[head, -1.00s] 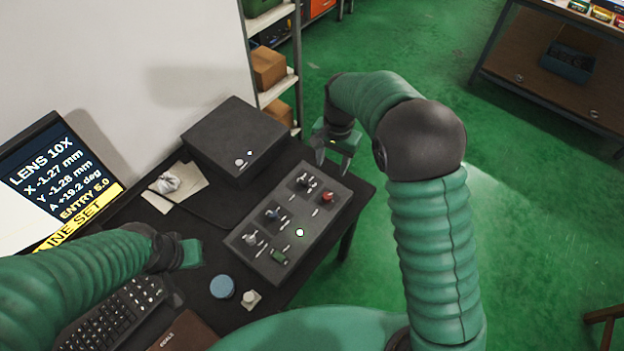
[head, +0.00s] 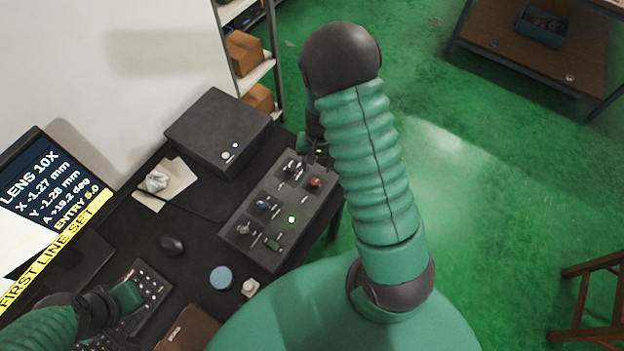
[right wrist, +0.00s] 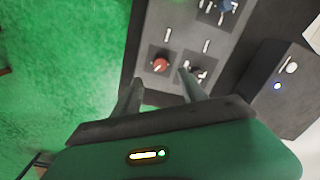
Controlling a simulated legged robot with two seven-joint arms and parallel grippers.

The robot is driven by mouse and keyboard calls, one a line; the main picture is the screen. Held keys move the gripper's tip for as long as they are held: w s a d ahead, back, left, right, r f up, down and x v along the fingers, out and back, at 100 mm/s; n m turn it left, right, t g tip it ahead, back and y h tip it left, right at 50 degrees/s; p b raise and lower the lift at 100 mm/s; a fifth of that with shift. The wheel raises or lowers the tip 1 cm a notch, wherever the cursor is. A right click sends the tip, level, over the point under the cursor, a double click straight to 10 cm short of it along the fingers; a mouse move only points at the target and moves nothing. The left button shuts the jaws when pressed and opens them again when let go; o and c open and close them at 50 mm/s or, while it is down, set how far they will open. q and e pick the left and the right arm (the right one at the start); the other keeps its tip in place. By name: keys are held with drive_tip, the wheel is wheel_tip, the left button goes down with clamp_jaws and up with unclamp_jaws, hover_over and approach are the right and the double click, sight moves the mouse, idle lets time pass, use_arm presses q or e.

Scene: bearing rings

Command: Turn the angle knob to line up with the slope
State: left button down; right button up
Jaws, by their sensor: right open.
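The control panel (head: 262,236) on the dark desk carries several knobs; their labels are too small to read, so I cannot tell which is the angle knob. A red knob (right wrist: 160,65) and a dark knob (right wrist: 197,73) sit at its far end, with a blue knob (head: 264,203) nearer. My right gripper (right wrist: 160,90) is open, its fingers reaching over the panel's end, red knob ahead between them, right fingertip close to the dark knob. In the head view my arm partly hides it. My left gripper (head: 122,300) is over the keyboard. The screen (head: 45,195) reads A +19.2 deg, FIRST LINE SET.
A dark box (head: 215,132) stands behind the panel. A mouse (head: 172,245), a blue round lid (head: 221,278), a small pale piece (head: 250,288) and the keyboard (head: 150,283) lie on the desk. Crumpled paper (head: 157,181) lies at its back left.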

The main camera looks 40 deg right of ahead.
sight(315, 182)
wheel_tip(315, 182, down, 10)
drive_tip(key=shift+w+r, duration=0.1)
drive_tip(key=shift+w, duration=0.05)
clamp_jaws()
idle(0.3)
